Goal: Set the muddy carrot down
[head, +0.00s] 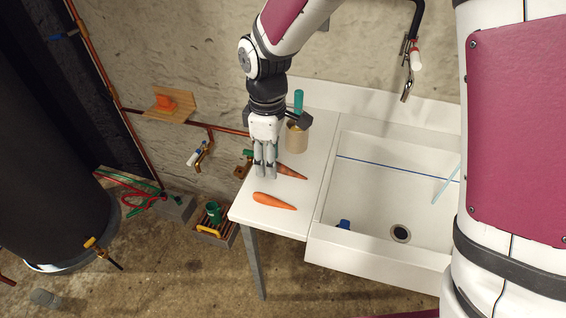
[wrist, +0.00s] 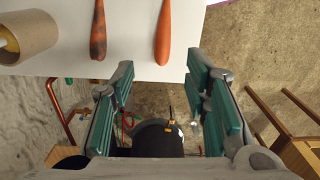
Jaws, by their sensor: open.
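The muddy carrot (wrist: 98,30), orange with dark brown patches, lies on the white counter. In the head view it (head: 291,172) lies just right of my gripper's fingers, its left end partly hidden by them. A cleaner orange carrot (wrist: 163,32) lies beside it, apart from it; in the head view it (head: 274,201) is nearer the counter's front edge. My gripper (head: 265,173) points down over the left part of the counter. In the wrist view my gripper (wrist: 160,75) has its green-padded fingers spread wide, with nothing between them.
A tan cylinder (head: 296,138) stands behind the muddy carrot, with a green handle (head: 298,102) rising near it. The white sink (head: 385,190) is to the right and holds a small blue item (head: 343,225). A crate (head: 215,228) sits on the floor left of the counter.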

